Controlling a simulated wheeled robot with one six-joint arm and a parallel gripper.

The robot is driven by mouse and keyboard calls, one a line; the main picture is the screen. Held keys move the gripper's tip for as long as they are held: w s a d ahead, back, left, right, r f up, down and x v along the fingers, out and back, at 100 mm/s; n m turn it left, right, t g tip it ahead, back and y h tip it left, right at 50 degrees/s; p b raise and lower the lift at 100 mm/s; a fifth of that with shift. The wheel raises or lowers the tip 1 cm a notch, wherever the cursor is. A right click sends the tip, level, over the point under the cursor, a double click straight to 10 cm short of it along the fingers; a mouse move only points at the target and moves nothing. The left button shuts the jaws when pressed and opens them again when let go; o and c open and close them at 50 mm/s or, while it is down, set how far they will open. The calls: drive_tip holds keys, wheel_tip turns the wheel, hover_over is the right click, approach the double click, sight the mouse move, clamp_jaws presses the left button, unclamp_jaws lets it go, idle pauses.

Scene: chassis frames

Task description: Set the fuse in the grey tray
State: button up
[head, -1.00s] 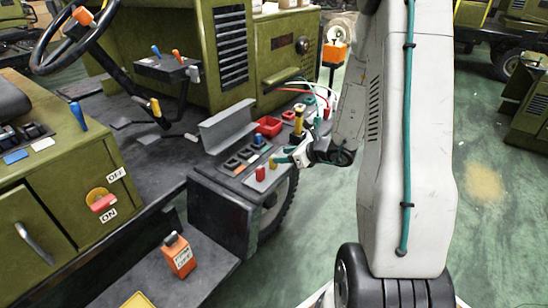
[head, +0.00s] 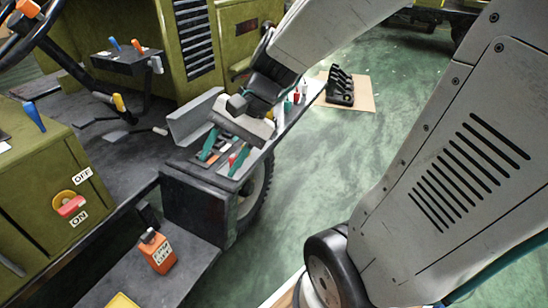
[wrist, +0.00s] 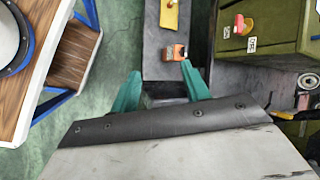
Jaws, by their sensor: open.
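My gripper (head: 222,155) is over the dark ledge of the olive vehicle, with its two green fingers apart. In the wrist view its fingers (wrist: 160,88) are also spread, with nothing clearly held between them. In the head view a small red part (head: 232,160) shows on the ledge close to the right finger; I cannot tell if it is the fuse. The grey tray cannot be made out for sure; my wrist and fingers cover much of the ledge. In the wrist view a dark housing of mine hides the area below the fingers.
A grey angled metal piece (head: 193,118) stands behind the fingers. Several small coloured parts (head: 296,96) stand further along the ledge. A black rack (head: 341,86) sits on cardboard on the floor.

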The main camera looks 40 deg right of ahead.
drive_tip(key=s+d+r+n+h, duration=0.1)
drive_tip(key=s+r+n+h, duration=0.1)
drive_tip(key=s+n+h, duration=0.1)
drive_tip(key=s+d+r+n+h, duration=0.2)
drive_tip(key=s+n+h, duration=0.2)
drive_tip(key=s+n, duration=0.2)
drive_tip(key=shift+s+n, duration=0.3)
drive_tip(key=shift+s, duration=0.8)
